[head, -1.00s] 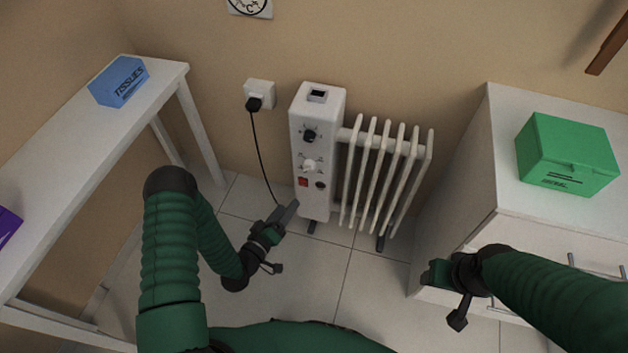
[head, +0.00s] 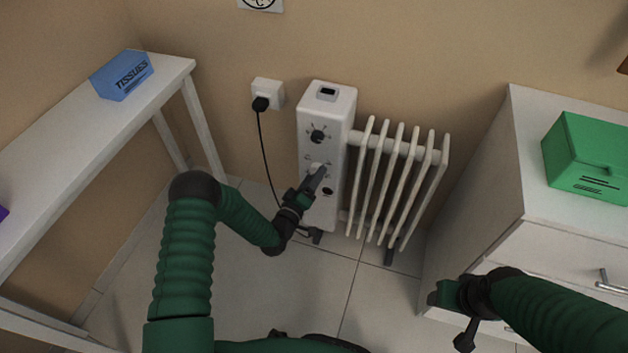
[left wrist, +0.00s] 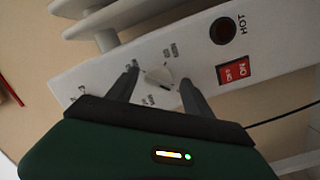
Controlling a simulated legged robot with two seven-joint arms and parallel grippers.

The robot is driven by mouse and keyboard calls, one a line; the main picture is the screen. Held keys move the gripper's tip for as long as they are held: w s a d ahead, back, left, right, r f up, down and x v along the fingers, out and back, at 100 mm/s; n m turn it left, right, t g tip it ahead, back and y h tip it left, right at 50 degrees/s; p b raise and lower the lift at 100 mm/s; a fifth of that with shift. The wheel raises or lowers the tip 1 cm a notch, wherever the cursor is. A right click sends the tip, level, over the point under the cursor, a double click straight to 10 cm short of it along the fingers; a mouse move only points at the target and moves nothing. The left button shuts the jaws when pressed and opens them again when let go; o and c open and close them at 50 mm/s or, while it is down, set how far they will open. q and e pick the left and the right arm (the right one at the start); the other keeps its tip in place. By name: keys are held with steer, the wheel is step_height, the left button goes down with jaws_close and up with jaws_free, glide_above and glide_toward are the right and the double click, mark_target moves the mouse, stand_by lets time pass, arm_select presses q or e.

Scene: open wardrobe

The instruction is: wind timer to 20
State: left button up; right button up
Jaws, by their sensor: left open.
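The heater (head: 312,212) stands against the wall with a white control panel. Its white knob (left wrist: 158,76), with small markings around it, shows in the left wrist view between the two fingers of my left gripper (left wrist: 160,80). The fingers are apart, one on each side of the knob; I cannot tell if they touch it. In the head view my left gripper (head: 318,177) is at the panel and partly hides this knob (head: 315,167). A black knob (head: 317,136) sits above it. My right gripper (head: 441,292) is low by the cabinet, its fingers unclear.
A red switch (left wrist: 235,70) and a dark red lamp (left wrist: 223,31) marked HOT are beside the knob. The power cord (head: 266,160) hangs from a wall plug. A table with a tissue box (head: 122,75) is left; a cabinet with a green box (head: 590,155) is right.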

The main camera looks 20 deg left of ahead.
arm_select(q)
steer(key=shift+w, duration=0.25)
jaws_close()
steer(key=shift+s, duration=0.1)
steer(key=shift+m, duration=0.3)
steer(key=shift+a+r+m+g+y+p, duration=0.1)
steer(key=shift+m+g+y+p, duration=0.25)
steer(key=shift+m+p, duration=1.65)
steer(key=shift+f+m+g+y+p, duration=0.1)
steer(key=shift+m+y+p, duration=0.3)
steer(key=shift+m, duration=3.2)
steer(key=shift+a+r+m+g+y+p, duration=0.2)
steer(key=shift+m+y+p, duration=0.6)
steer(key=shift+m, duration=2)
steer(key=shift+d+f+h, duration=0.1)
steer(key=shift+d+h, duration=0.05)
steer(key=shift+h, duration=0.1)
